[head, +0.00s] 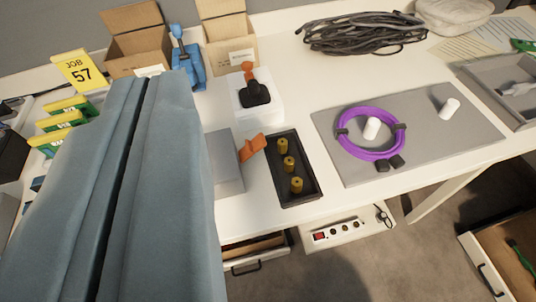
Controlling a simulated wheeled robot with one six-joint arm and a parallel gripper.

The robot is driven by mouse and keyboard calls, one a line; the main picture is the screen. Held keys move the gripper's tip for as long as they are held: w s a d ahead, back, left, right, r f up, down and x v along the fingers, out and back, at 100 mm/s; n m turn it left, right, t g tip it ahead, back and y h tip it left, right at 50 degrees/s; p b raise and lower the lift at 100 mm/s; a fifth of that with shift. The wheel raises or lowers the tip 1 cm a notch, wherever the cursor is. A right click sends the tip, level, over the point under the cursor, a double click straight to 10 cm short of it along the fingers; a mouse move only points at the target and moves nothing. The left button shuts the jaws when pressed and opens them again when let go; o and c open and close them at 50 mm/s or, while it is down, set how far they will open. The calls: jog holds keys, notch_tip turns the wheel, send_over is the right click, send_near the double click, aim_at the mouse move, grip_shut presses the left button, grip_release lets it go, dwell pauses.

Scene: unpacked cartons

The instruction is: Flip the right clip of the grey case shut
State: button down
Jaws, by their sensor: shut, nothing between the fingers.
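The grey case (226,165) lies on the white table, just right of my gripper. Its left part is hidden behind my gripper. The orange right clip (252,148) sticks out from the case's right edge, tilted up and away, so it stands open. My gripper (148,80) fills the left foreground as two long blue-grey fingers side by side, with a thin dark slit between them. It is shut and empty. In the picture its tips lie left of and beyond the case; I see no contact with the clip.
A black tray (292,192) with three brass-coloured pegs stands close right of the clip. Behind are a white block (258,104) with a black and orange part, a blue tool (188,62) and open cartons (145,38). A grey mat (430,155) with a purple ring (368,155) lies right.

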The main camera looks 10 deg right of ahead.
jog(key=w+d+f+m+g, duration=0.6)
jog(key=w+f+m+g, duration=0.25)
jog(key=w, duration=0.35)
jog(key=m+g+y, duration=0.6)
jog(key=m+g, duration=0.1)
jog(key=m, duration=0.1)
send_near(250, 147)
jog(key=d+r, duration=0.2)
jog(key=d, duration=0.2)
jog(key=shift+w+d+f, duration=0.25)
jog(key=shift+d+f, duration=0.2)
jog(key=shift+d, duration=0.2)
jog(key=x, duration=1)
jog(key=shift+s+a, duration=0.1)
jog(key=shift+a, duration=0.05)
jog(key=shift+r, duration=0.1)
jog(key=shift+a+r, duration=0.15)
